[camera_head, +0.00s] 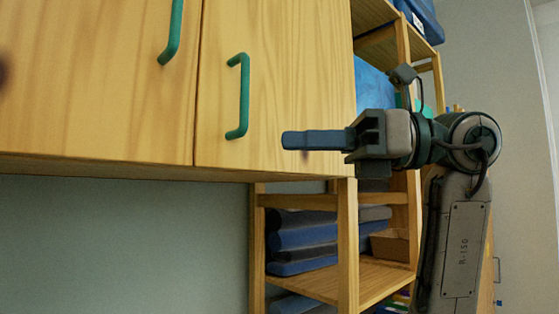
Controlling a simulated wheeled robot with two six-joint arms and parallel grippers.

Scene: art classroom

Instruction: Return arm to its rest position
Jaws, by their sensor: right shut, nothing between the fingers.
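My right gripper (290,140) comes in from the right and points left, in front of the lower right part of a wooden cabinet door (281,60). Its blue-grey fingers are together with nothing between them. The green handle (243,97) of this door is to the left of the fingertips, and a gap shows between them in the picture. The door looks closed. A second green handle (175,30) is on the door to the left. My left gripper is not in view.
A wooden shelf unit (348,240) stands behind and below my right arm. It holds folded blue and grey pads (305,237) and a brown box (388,245). A blue container (425,17) sits at the top right. The wall (120,240) under the cabinet is bare.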

